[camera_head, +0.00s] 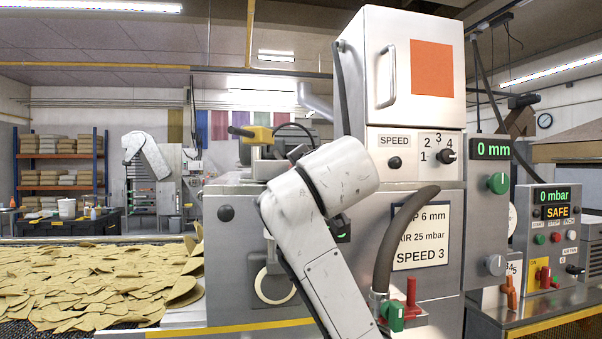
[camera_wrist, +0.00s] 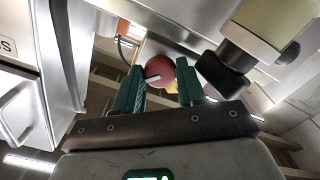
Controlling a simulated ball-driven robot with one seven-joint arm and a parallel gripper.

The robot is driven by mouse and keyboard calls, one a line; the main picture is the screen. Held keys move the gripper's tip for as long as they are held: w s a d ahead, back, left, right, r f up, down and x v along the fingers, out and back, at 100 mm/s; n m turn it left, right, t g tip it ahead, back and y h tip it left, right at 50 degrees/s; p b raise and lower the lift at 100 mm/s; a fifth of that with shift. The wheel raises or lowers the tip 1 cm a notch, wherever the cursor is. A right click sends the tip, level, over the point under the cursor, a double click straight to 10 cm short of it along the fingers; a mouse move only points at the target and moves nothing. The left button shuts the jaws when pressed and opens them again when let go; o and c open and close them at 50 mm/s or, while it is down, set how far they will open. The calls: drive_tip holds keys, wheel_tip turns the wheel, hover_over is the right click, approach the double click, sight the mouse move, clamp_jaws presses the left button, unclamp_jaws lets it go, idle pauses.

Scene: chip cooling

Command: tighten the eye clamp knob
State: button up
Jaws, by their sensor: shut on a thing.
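A round red knob with a white line, which looks like the eye clamp knob (camera_wrist: 166,71), shows in the wrist view between the two green fingers of my gripper (camera_wrist: 160,82). The fingers are shut on it, one on each side. The white line points to the left, tilted slightly down. What the knob is mounted on is mostly hidden. In the head view my white arm stands in front of the grey machine, and the fingers and this knob cannot be made out there.
In the head view, a white cabinet (camera_head: 402,100) rises above the speed dial (camera_head: 447,156). A dark hose (camera_head: 397,240) runs down right of my arm. Chips (camera_head: 90,287) cover the belt at left.

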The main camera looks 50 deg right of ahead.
drive_tip(key=n, duration=0.8)
drive_tip(key=shift+n, duration=0.4)
idle(0.4)
drive_tip(key=o, duration=1.1)
drive_tip(key=shift+c, duration=0.2)
drive_tip(key=b+v, duration=0.3)
drive_tip(key=v, duration=0.7)
drive_tip(key=shift+s+a, duration=0.3)
